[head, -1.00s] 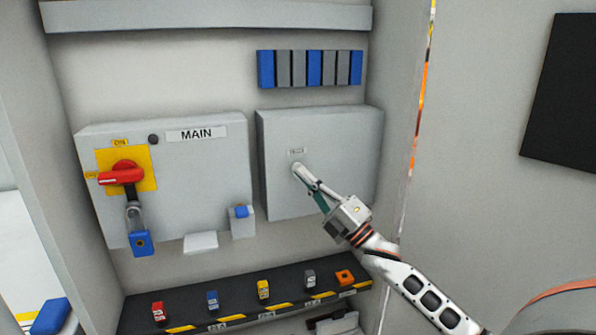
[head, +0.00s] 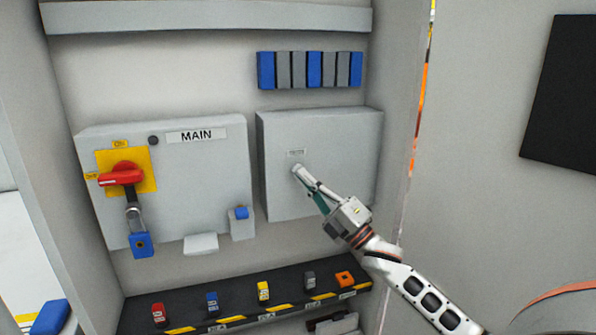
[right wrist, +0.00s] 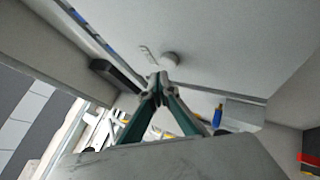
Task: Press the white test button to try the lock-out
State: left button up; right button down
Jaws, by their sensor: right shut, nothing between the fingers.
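The white test button (right wrist: 171,60) is a short round knob on the grey box face, beside a small label (right wrist: 147,53). In the head view the label (head: 296,153) shows above my right fingertips, which cover most of the button. My right gripper (head: 299,171) is shut and empty, its tips at the button; I cannot tell whether they touch. It also shows in the right wrist view (right wrist: 159,78). The red rotary handle (head: 122,174) sits on a yellow plate, with a blue padlock (head: 141,244) hanging below it. My left gripper is out of view.
The MAIN box (head: 185,180) stands left of the button's box (head: 345,150). A small box with a blue top (head: 241,222) is between them. Below, a dark shelf (head: 185,312) with striped edge carries several coloured padlocks. The cabinet's right wall (head: 395,130) is close to my right arm.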

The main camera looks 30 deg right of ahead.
jog(key=shift+w, duration=0.15)
jog(key=shift+w+d, duration=0.1)
jog(key=shift+w, duration=0.2)
jog(key=shift+w+d, duration=0.1)
jog(key=shift+w, duration=0.25)
dwell(0.9)
jog(key=shift+s, duration=0.8)
jog(key=shift+s+a, duration=0.1)
jog(key=shift+a, duration=0.1)
jog(key=s, duration=0.2)
jog(key=s+a+p, duration=0.1)
jog(key=s, duration=0.1)
jog(key=shift+s, duration=0.35)
